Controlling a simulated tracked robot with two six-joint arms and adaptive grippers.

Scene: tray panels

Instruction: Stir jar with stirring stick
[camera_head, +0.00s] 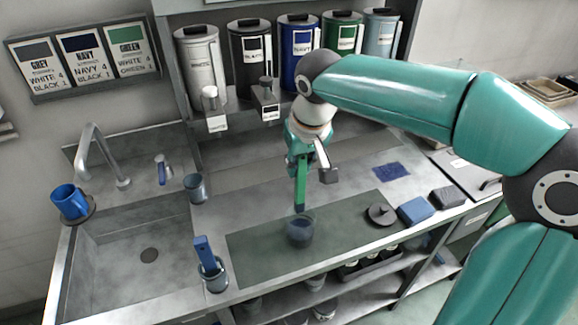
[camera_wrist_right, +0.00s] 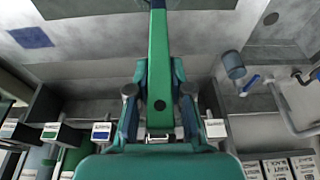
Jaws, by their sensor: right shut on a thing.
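A clear jar (camera_head: 300,232) with dark blue contents stands on the dark mat (camera_head: 258,251) on the worktop. My right gripper (camera_head: 310,158) is shut on a green stirring stick (camera_head: 300,187) and holds it upright above the jar. The stick's lower end is at the jar's mouth; I cannot tell how far inside it is. In the right wrist view the stick (camera_wrist_right: 158,70) runs straight out between the fingers of my right gripper (camera_wrist_right: 159,98). The jar does not show clearly there. My left gripper is not in view.
A round lid with a knob (camera_head: 380,215) and two sponges, blue (camera_head: 414,210) and dark (camera_head: 447,197), are right of the jar. A cup with a blue handle in it (camera_head: 213,272) stands left. The sink (camera_head: 130,250) is farther left. Paint canisters (camera_head: 250,55) line the back shelf.

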